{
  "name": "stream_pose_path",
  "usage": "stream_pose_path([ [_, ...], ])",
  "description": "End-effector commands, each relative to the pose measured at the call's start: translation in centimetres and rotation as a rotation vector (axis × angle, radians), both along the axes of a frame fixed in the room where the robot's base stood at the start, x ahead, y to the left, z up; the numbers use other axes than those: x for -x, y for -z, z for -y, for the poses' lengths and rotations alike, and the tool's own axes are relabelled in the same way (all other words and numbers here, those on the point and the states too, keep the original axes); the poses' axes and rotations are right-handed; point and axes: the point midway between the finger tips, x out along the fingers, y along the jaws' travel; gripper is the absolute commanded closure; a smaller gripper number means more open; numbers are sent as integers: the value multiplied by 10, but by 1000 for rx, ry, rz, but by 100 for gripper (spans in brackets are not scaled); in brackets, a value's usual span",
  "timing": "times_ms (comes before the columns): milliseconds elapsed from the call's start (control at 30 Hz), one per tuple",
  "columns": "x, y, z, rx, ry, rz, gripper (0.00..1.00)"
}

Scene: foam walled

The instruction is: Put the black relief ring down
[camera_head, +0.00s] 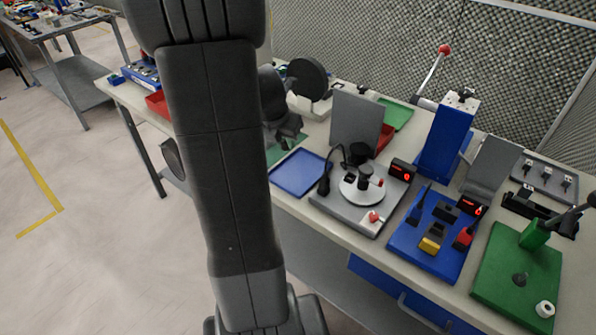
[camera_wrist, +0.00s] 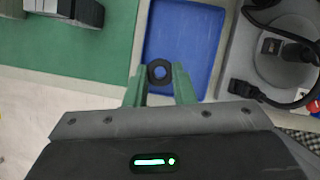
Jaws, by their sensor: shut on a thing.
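The black relief ring (camera_wrist: 160,71) is a small dark ring with a round hole, seen in the wrist view. My gripper (camera_wrist: 160,80) is shut on it, its two green fingers on either side near their tips. In that view the ring overlaps the lower part of a blue tray (camera_wrist: 188,35); its height above the tray cannot be told. The blue tray also shows in the head view (camera_head: 299,172), lying on the bench left of a grey fixture, with nothing visible in it. My arm covers part of the head view, and the ring cannot be made out there.
A green mat (camera_wrist: 70,78) lies left of the tray. A grey fixture (camera_head: 337,205) with a white disc and black cable stands close on the right. Beyond it are a blue fixture (camera_head: 418,245) and a green fixture (camera_head: 505,275). A red bin (camera_head: 157,104) is left of my arm.

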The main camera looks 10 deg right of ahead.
Motion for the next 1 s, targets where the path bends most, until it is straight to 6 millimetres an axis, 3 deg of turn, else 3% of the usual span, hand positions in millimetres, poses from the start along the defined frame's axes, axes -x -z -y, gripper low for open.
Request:
stream_pose_path([
  [233, 1, 46, 0, 0, -8, -7, 100],
  [467, 1, 66, 0, -1, -6, -3, 100],
  [700, 1, 98, 0, -1, -7, -4, 100],
  [1000, 0, 99, 0, -1, -6, -2, 100],
])
